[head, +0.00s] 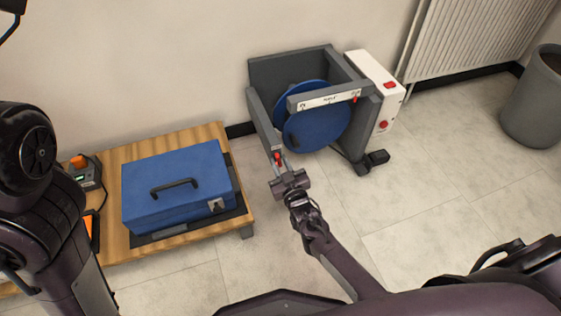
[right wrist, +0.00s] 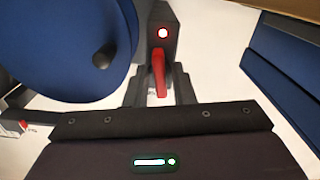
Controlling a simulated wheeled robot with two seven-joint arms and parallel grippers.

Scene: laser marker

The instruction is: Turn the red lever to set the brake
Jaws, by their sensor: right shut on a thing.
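The red lever (head: 277,157) sits on the front end of the left side of a grey machine frame (head: 262,125). In the right wrist view the lever (right wrist: 159,72) stands between the dark fingers of my right gripper (right wrist: 160,90), below a lit red round light (right wrist: 163,33). My right gripper (head: 281,170) is shut on the lever; the fingers hide part of its sides. My left arm shows at the left edge of the head view, but its gripper is out of the picture.
A blue disc (head: 318,122) is mounted inside the frame, right beside the lever; its dark knob (right wrist: 104,56) is close to my fingers. A white box with red buttons (head: 385,105) adjoins the frame. A blue toolbox (head: 180,190) lies on a wooden table (head: 115,240) at left.

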